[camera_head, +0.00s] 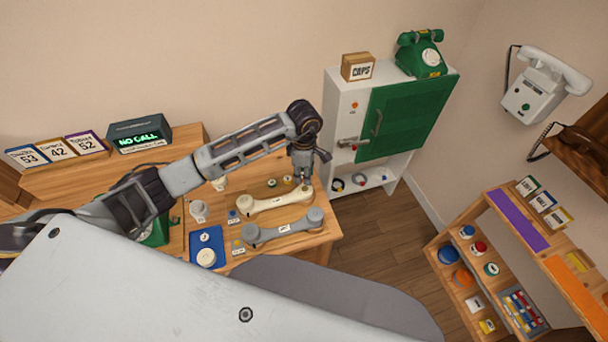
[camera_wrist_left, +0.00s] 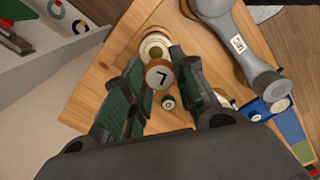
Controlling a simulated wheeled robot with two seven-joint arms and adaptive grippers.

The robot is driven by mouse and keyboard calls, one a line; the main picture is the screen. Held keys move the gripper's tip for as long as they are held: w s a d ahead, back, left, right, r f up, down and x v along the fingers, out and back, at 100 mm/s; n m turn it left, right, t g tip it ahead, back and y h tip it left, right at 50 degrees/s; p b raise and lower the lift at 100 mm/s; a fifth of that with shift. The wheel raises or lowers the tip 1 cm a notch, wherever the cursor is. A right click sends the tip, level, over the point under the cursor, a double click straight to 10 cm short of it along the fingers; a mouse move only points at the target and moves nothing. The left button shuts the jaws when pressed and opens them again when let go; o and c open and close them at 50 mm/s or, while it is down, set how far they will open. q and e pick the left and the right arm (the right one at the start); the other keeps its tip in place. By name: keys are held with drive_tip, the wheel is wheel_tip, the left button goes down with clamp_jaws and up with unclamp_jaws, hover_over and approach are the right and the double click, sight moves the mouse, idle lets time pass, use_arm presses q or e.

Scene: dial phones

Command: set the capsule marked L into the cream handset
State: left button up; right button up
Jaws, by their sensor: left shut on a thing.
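The capsule marked L (camera_wrist_left: 158,73), with an orange-brown rim and a pale face, is between the fingers of my left gripper (camera_wrist_left: 160,88) in the left wrist view. The gripper is shut on it. In the head view my left gripper (camera_head: 303,178) is over the right end of the cream handset (camera_head: 270,203), which lies on the wooden desk. In the left wrist view a round cream end of the handset (camera_wrist_left: 154,43) shows just beyond the capsule. The gap between capsule and handset is hard to judge. My right gripper is not in view.
A grey handset (camera_head: 285,228) lies beside the cream one. Small round parts (camera_head: 271,183) lie behind it. A white cabinet (camera_head: 345,125) with a green door stands behind the desk.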

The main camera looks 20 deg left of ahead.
use_arm(q)
drive_tip(key=shift+w+n, duration=0.25)
drive_tip(key=shift+n, duration=0.25)
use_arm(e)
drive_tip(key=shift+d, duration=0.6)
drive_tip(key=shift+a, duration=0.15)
use_arm(q)
drive_tip(key=shift+n, duration=0.3)
drive_tip(key=shift+d, duration=0.1)
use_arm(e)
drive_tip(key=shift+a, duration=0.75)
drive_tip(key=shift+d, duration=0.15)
